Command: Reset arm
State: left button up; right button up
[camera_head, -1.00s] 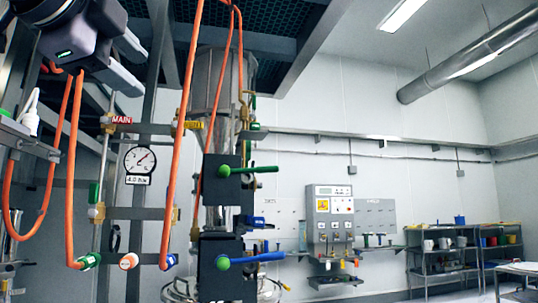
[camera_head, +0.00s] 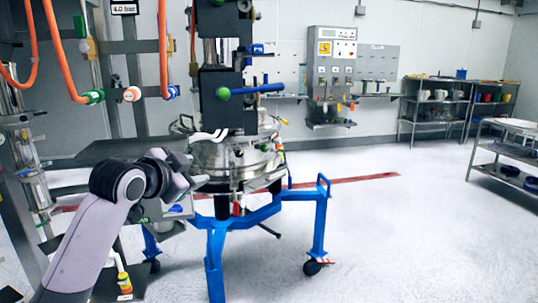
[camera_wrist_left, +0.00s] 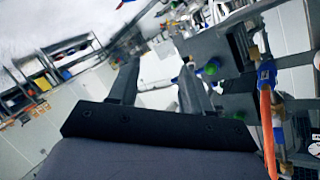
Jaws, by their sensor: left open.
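My left arm comes in from the lower left of the head view, and its gripper (camera_head: 188,180) is in front of the steel sifter (camera_head: 240,160). The sifter partly backs and blends with the fingers in that view. In the left wrist view the two fingers of the left gripper (camera_wrist_left: 158,82) stand well apart with nothing between them, so it is open and empty. My right gripper is in neither view.
The sifter stands on a blue wheeled frame (camera_head: 265,212). A black valve block with a blue handle (camera_head: 258,88) is above it. Orange hoses (camera_head: 163,50) hang at the upper left. Steel shelves (camera_head: 432,112) stand at the back right.

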pick_arm(q)
jog(key=s+f+n+g, duration=0.15)
jog(key=s+f, duration=0.25)
jog(key=f, duration=0.5)
jog(key=s+a+f+n, duration=0.15)
jog(key=s+f, duration=0.25)
jog(key=f, duration=0.6)
jog(key=s+f+n, duration=0.2)
jog(key=s+f, duration=0.2)
jog(key=f, duration=0.5)
jog(key=s+f+n, duration=0.1)
jog(key=s+f, duration=0.3)
jog(key=s, duration=0.3)
jog(key=s+a+f+n+g+y, duration=0.1)
jog(key=s+f, duration=0.4)
jog(key=s, duration=0.3)
jog(key=s+a+f+n+y, duration=0.1)
jog(key=s+f+n, duration=0.1)
jog(key=s+f, duration=0.3)
jog(key=s, duration=0.3)
jog(key=shift+s+a+f+g, duration=0.2)
jog(key=shift+f+g, duration=0.05)
jog(key=shift+g, duration=0.1)
jog(key=shift+c, duration=0.6)
jog(key=shift+s+a, duration=0.1)
jog(key=shift+a, duration=0.05)
